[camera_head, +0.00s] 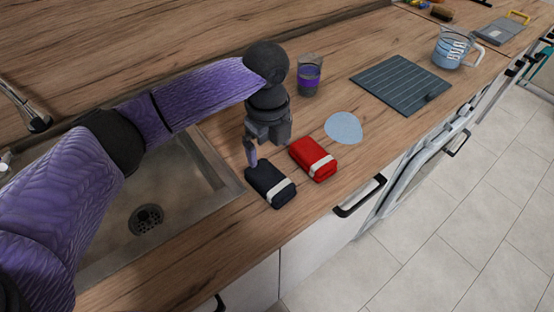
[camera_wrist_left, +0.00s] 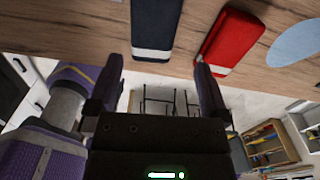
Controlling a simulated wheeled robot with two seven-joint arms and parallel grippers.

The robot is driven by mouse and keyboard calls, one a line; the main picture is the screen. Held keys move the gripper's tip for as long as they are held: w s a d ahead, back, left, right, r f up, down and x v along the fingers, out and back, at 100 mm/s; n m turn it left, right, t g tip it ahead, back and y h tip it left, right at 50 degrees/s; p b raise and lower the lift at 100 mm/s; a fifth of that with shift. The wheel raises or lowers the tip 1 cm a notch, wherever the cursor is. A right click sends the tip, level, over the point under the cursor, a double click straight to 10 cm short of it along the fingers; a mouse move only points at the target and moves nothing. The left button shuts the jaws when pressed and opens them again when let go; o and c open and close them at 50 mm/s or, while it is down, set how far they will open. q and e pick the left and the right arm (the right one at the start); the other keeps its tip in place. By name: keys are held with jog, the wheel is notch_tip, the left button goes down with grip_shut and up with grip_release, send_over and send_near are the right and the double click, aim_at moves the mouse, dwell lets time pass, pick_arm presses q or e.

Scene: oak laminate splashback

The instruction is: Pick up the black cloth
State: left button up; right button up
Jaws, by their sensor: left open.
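The black cloth (camera_head: 269,186) is a folded dark bundle with a white band. It lies on the wooden counter beside the sink. In the left wrist view the black cloth (camera_wrist_left: 153,27) is at the top, ahead of and between the fingers. My left gripper (camera_head: 254,160) is at the far end of the black cloth, pointing down, and it is open. The left wrist view shows its two purple fingers (camera_wrist_left: 158,82) apart with nothing between the tips. Whether a finger touches the cloth I cannot tell. My right gripper is not in view.
A red cloth (camera_head: 314,159) with a white band lies close to the right of the black one. A pale blue disc (camera_head: 343,127), a glass with purple contents (camera_head: 309,76) and a dark ridged board (camera_head: 391,86) are farther off. The sink (camera_head: 178,204) is at left.

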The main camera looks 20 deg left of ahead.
aim_at(268, 176)
pick_arm(q)
jog(key=f, duration=0.1)
jog(key=s+f+b, duration=0.1)
jog(key=f, duration=0.1)
jog(key=shift+f, duration=0.2)
notch_tip(268, 176, down, 6)
jog(key=shift+f+b, duration=0.1)
jog(key=shift+b, duration=0.9)
jog(key=shift+c, duration=0.5)
jog(key=c, duration=0.8)
notch_tip(268, 176, up, 10)
jog(key=p, duration=0.3)
jog(key=shift+f, duration=0.2)
jog(key=shift+r, duration=0.3)
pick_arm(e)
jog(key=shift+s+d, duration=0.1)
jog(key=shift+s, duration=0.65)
